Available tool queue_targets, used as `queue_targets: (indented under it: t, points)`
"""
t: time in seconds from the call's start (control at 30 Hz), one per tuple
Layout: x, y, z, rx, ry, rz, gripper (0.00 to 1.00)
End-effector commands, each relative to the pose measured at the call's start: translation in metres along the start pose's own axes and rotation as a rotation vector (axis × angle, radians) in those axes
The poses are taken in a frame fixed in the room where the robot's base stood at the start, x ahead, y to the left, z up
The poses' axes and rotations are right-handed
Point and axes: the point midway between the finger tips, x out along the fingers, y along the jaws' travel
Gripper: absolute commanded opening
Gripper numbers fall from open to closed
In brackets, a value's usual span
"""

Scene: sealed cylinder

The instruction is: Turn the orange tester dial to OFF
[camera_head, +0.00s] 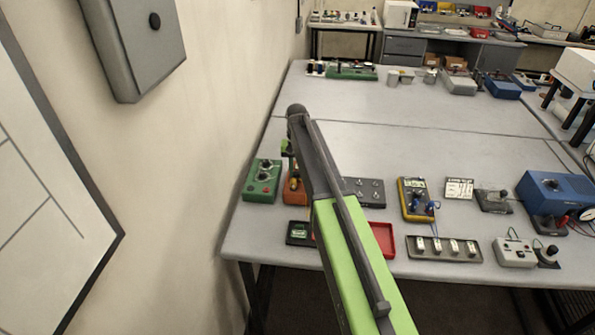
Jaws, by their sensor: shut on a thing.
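The orange tester (292,194) is a small orange box near the left front of the near grey table. It stands just right of a green box with knobs, and my arm covers its right side. My gripper (294,176) points down from the end of my grey and green arm onto the top of the orange tester. It is shut on the tester's dial. The fingers and the dial are small and partly hidden, so the dial's pointer and any OFF mark cannot be read.
The green box (263,181) stands close at left. A grey knob panel (366,192), a red tray (382,239), a yellow meter (416,199) and a blue unit (553,195) lie to the right. The wall is close at left. The table's middle is clear.

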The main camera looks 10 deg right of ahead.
Motion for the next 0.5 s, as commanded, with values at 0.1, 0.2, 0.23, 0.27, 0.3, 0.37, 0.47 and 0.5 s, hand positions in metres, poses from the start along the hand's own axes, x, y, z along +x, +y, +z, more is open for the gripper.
queue_targets:
  t: [0.1,0.2,0.23,0.27,0.3,0.37,0.47,0.5]
  points:
    - [0.0000,0.0011,0.0003,-0.092,-0.001,0.001,0.00]
    - [0.0000,0.0012,0.0002,-0.170,-0.002,0.001,0.00]
    - [0.0000,0.0013,0.0002,-0.192,-0.002,0.001,0.00]
    - [0.0000,0.0013,0.0002,-0.213,-0.002,0.001,0.00]
    - [0.0000,0.0013,0.0002,-0.239,-0.002,0.001,0.00]
    - [0.0000,0.0014,0.0002,-0.277,-0.002,0.001,0.00]
    - [0.0000,0.0014,0.0002,-0.330,-0.002,0.000,0.00]
    - [0.0000,0.0015,0.0002,-0.349,-0.002,0.000,0.00]
